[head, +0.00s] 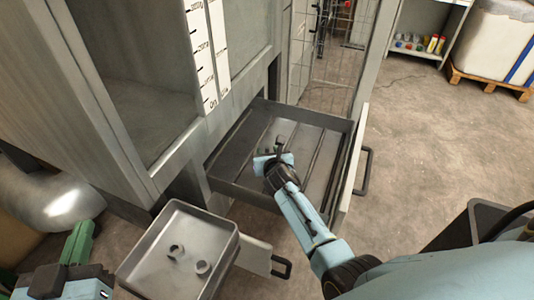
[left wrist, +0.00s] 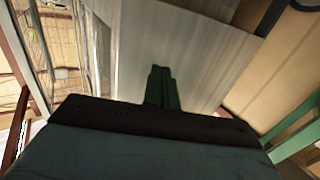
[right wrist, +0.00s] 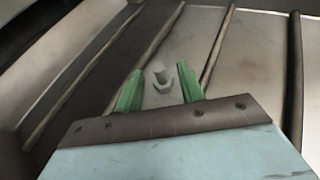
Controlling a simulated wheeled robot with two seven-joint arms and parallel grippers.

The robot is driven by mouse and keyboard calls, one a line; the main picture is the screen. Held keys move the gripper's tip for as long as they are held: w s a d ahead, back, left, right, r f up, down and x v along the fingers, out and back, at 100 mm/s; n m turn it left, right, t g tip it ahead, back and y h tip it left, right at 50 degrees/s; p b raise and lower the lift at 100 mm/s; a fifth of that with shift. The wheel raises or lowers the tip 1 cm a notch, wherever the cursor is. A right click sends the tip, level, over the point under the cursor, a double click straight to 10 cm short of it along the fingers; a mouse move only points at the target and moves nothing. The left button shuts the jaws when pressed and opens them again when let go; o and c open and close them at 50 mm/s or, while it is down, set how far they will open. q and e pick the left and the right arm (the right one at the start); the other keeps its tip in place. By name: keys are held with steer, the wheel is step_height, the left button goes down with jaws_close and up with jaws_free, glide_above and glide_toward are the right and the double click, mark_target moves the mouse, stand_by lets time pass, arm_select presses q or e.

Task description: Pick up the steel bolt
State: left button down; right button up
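The steel bolt (right wrist: 161,76) shows in the right wrist view as a small grey piece with a hexagonal head. It lies in a compartment of the open drawer (head: 228,187). My right gripper (right wrist: 158,86) is open, with its green fingers on either side of the bolt; I see gaps and cannot tell any touch. In the head view my right gripper (head: 276,160) reaches down into the drawer and the bolt is hard to make out. My left gripper (head: 79,240) is away at the lower left, its green fingers together and empty in the left wrist view (left wrist: 161,86).
Dividers (head: 316,160) run along the drawer. The cabinet (head: 85,110) rises at the left. Open floor (head: 420,150) lies to the right.

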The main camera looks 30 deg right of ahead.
jaws_close()
